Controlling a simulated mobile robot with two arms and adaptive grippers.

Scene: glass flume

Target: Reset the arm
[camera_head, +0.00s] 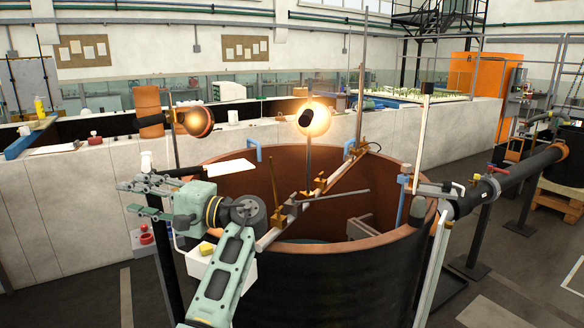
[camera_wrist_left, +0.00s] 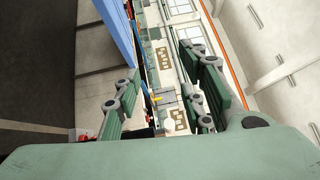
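My left gripper (camera_head: 126,198) is at the left of the head view, at the end of my green arm, and points left. It is raised in front of the left side of the big round tank (camera_head: 370,255). In the left wrist view its two fingers (camera_wrist_left: 157,65) stand apart with nothing held between them. My right gripper does not show in either view.
A white box (camera_head: 225,268) with a yellow block (camera_head: 207,248) is beside my forearm. Lamps (camera_head: 312,118) and a slanted bar (camera_head: 335,185) stand over the tank. A dark pipe (camera_head: 510,180) runs off to the right. A long white wall (camera_head: 60,195) stands behind.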

